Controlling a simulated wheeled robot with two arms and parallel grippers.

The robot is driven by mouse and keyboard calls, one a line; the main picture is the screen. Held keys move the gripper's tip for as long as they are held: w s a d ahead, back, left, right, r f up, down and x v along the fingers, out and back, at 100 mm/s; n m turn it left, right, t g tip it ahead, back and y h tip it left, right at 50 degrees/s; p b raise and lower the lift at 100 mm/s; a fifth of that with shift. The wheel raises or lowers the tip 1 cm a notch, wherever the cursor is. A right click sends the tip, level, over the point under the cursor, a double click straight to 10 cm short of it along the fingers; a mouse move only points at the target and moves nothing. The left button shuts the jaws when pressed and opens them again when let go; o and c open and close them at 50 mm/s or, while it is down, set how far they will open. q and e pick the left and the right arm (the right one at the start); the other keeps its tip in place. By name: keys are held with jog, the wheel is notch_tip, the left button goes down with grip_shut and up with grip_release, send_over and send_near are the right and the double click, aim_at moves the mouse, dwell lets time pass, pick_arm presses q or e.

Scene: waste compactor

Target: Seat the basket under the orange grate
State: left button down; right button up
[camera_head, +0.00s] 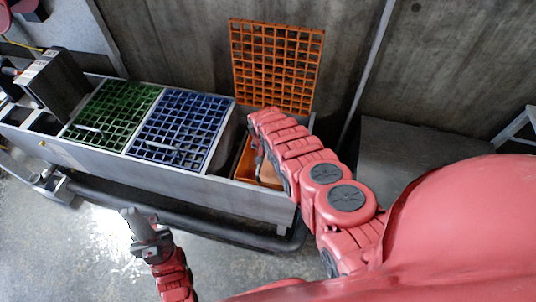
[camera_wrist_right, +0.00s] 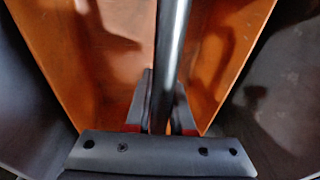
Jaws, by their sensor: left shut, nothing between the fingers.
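The orange basket (camera_head: 245,165) is in the right-hand compartment of the long grey trough, largely hidden by my right arm. Its orange inner walls (camera_wrist_right: 110,60) fill the right wrist view. A dark bar, the basket's handle (camera_wrist_right: 172,50), runs between the fingers of my right gripper (camera_wrist_right: 160,115), which sit close against it on both sides. The orange grate (camera_head: 275,65) stands raised, upright behind that compartment, near the wall. My left gripper (camera_head: 135,222) is shut and empty, in front of the trough and away from the basket.
The green grate (camera_head: 112,115) and blue grate (camera_head: 182,128) lie flat over the compartments to the left. A dark box-shaped part (camera_head: 55,82) stands at the trough's left end. A pipe (camera_head: 185,212) runs low along the front. The floor (camera_head: 60,260) at front left is clear.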

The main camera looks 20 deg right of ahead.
jog(key=o, duration=0.5)
jog(key=shift+a+f, duration=0.15)
jog(key=shift+a, duration=0.35)
jog(key=shift+c, duration=0.2)
jog(key=shift+w+a, duration=0.1)
jog(key=shift+a, duration=0.2)
jog(key=shift+w, duration=0.1)
jog(key=shift+w+r, duration=0.1)
jog(key=shift+r, duration=0.1)
